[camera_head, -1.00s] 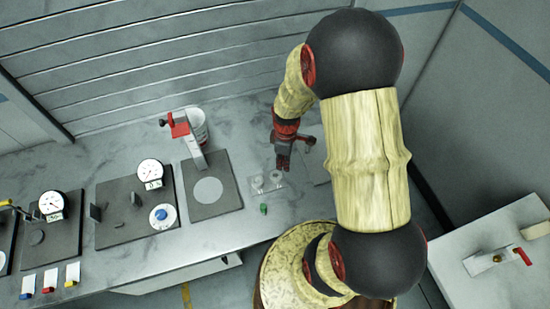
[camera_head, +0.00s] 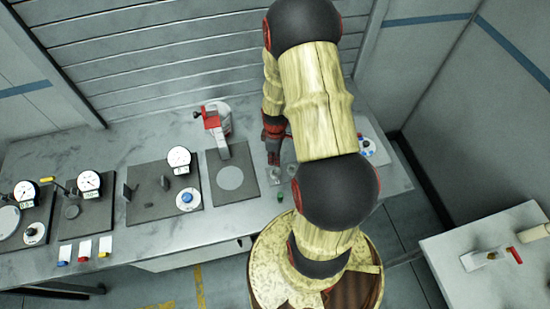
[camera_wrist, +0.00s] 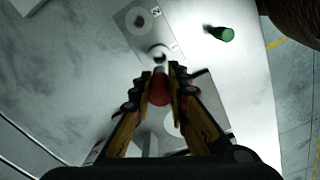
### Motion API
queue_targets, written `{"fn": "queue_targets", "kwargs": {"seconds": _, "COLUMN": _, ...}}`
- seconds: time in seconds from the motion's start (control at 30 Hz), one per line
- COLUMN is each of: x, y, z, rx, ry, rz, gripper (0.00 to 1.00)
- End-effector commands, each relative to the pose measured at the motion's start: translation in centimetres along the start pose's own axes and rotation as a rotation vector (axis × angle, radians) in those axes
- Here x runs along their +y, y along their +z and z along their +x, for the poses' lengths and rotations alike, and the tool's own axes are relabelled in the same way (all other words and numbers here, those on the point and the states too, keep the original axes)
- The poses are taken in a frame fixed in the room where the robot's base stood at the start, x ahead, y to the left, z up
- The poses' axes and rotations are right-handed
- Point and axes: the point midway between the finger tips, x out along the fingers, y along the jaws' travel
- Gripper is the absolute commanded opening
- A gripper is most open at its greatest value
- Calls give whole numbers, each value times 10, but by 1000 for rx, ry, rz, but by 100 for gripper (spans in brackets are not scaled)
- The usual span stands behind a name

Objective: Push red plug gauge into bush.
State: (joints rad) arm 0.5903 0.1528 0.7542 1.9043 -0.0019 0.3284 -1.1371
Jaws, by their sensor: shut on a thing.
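My gripper (camera_wrist: 160,80) is shut on the red plug gauge (camera_wrist: 159,92) in the wrist view. A light plate (camera_wrist: 150,35) lies just beyond the fingertips, marked 1 and 2. One pale bush (camera_wrist: 139,19) sits by the 2; another pale ring (camera_wrist: 158,54) sits by the 1, in line with the red gauge. I cannot tell whether gauge and ring touch. A green plug gauge (camera_wrist: 221,33) lies to the right, apart from the plate. In the head view my gripper (camera_head: 272,157) is over the bench, left of my arm, which partly hides the plate; the green gauge (camera_head: 280,197) shows below.
A dark square mat (camera_head: 247,190) with a grey disc and a red-and-grey stand (camera_head: 213,122) is left of my gripper. Dial gauges (camera_head: 179,158) on dark plates stand farther left. A separate table (camera_head: 490,257) is at lower right.

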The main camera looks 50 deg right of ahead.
Motion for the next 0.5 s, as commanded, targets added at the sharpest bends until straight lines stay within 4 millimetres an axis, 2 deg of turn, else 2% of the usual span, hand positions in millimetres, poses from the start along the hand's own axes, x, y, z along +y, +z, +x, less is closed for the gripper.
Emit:
{"fn": "queue_targets", "kwargs": {"seconds": 0.17, "x": 0, "y": 0, "z": 0, "rx": 1, "ry": 1, "rz": 0, "gripper": 0}}
{"fn": "queue_targets", "kwargs": {"seconds": 0.5, "x": 0, "y": 0, "z": 23, "rx": 0, "ry": 0, "rz": 0, "gripper": 0}}
